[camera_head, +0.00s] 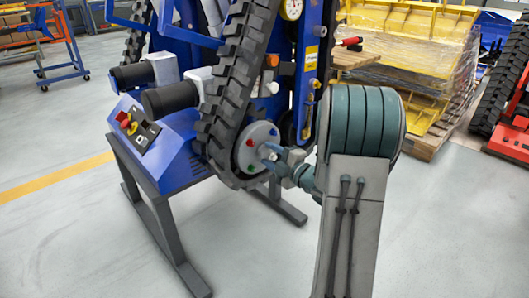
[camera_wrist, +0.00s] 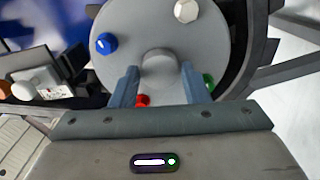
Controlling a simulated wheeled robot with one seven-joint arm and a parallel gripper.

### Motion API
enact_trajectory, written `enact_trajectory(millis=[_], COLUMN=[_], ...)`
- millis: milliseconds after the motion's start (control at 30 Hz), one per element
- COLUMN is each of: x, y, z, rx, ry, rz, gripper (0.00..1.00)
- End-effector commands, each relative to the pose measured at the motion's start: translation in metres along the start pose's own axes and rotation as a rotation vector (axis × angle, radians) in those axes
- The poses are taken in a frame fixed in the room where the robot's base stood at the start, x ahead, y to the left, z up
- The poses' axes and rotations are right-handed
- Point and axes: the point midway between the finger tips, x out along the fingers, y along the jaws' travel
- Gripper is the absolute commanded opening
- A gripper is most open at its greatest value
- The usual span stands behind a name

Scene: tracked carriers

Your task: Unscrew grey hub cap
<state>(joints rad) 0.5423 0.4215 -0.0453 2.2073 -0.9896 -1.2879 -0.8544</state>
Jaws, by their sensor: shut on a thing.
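The grey hub cap (camera_wrist: 159,66) sits at the middle of a round grey hub plate (camera_wrist: 140,30) in the wrist view. My gripper (camera_wrist: 160,80) has one finger on each side of the cap and is shut on it. The cap still appears seated at the plate's centre; whether its thread is loose cannot be told. In the head view my gripper (camera_head: 268,153) reaches the hub plate (camera_head: 258,134) from the right, and its fingers hide the cap.
Around the cap on the plate are a blue cap (camera_wrist: 105,43), a white cap (camera_wrist: 185,11), a red cap (camera_wrist: 142,100) and a green cap (camera_wrist: 208,81). A black track (camera_head: 232,85) wraps the hub. A blue control box (camera_head: 165,150) stands left. Open floor lies in front.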

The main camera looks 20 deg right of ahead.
Motion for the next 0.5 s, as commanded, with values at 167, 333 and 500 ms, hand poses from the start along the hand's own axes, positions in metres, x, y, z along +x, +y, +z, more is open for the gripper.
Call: enact_trajectory(millis=[167,333,500], x=[0.0008,0.0005,0.0006], y=[0.0006,0.0007,0.0008], z=[-0.0005,-0.0001,-0.0001], rx=[-0.203,-0.367,-0.416], ry=[0.001,0.0,0.0], rz=[0.002,0.001,0.002], gripper=[0.22,0.22,0.22])
